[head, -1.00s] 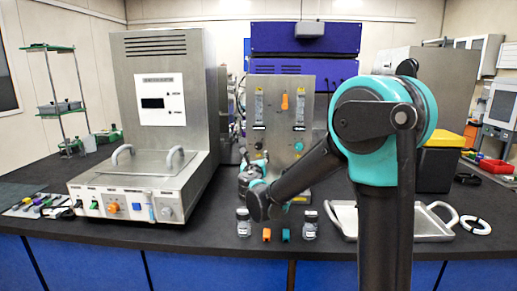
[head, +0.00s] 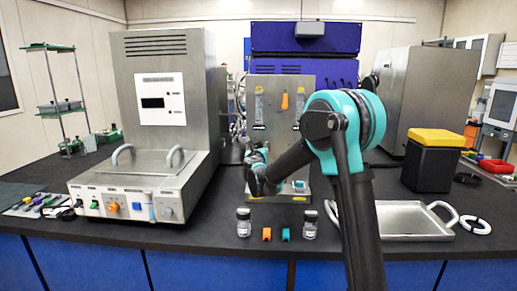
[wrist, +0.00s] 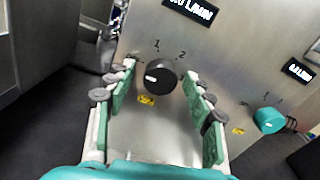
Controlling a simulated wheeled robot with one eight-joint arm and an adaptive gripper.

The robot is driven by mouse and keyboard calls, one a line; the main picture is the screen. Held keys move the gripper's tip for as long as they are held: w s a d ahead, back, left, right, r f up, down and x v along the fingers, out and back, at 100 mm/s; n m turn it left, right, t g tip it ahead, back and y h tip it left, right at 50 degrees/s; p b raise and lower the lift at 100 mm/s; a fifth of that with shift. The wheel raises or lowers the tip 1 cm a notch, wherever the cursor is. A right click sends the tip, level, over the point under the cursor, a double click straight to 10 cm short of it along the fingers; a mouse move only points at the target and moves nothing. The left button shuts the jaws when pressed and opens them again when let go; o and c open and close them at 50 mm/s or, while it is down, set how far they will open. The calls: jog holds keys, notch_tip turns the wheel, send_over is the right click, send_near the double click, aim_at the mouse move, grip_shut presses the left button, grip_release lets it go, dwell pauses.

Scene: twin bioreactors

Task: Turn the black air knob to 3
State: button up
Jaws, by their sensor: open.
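The black air knob (wrist: 161,79) is on the metal panel in the wrist view. Its white mark points left; the digits 1 and 2 are readable above it, and I cannot make out a 3. My gripper (wrist: 159,71) is open and empty, with one green-padded finger on each side of the knob. I cannot tell how far the fingertips are from the panel, and no contact shows. In the head view my arm hides the black knob on the upright metal panel (head: 278,125).
A teal knob (wrist: 269,120) is to the right on the same panel, with dark displays above. In the head view, two jars (head: 243,222) and small orange and teal pieces (head: 267,234) stand before the panel. A metal tray (head: 410,222) lies at right.

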jog(key=c, duration=1.2)
jog(key=shift+o, duration=0.2)
